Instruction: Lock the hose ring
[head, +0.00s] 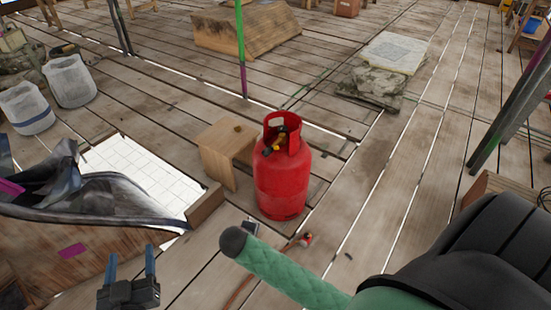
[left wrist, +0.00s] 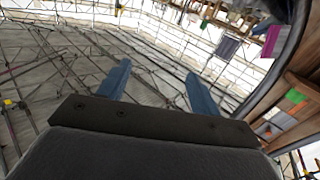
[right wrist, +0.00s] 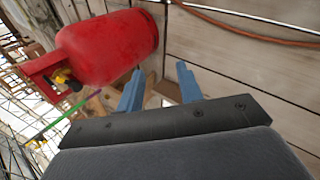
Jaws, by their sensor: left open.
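A red gas cylinder (head: 282,180) stands upright on the plank floor, with a dark and yellow valve fitting (head: 274,146) inside its collar. The cylinder (right wrist: 108,48) and its yellow fitting (right wrist: 62,76) also show in the right wrist view. A small red and grey fitting (head: 306,240) lies on the floor in front of it, near an orange hose (head: 238,292). I cannot make out a hose ring for certain. My left gripper (head: 132,262) is open and empty at lower left. My right gripper (right wrist: 158,82) is open, nothing between its fingers, apart from the cylinder.
A small wooden stool (head: 228,150) stands close at the cylinder's left. A wooden-sided structure (head: 60,245) with dark sheeting is near my left gripper. A green and purple pole (head: 240,50) stands behind. Stone slabs (head: 390,60) lie at back right. Planks right of the cylinder are clear.

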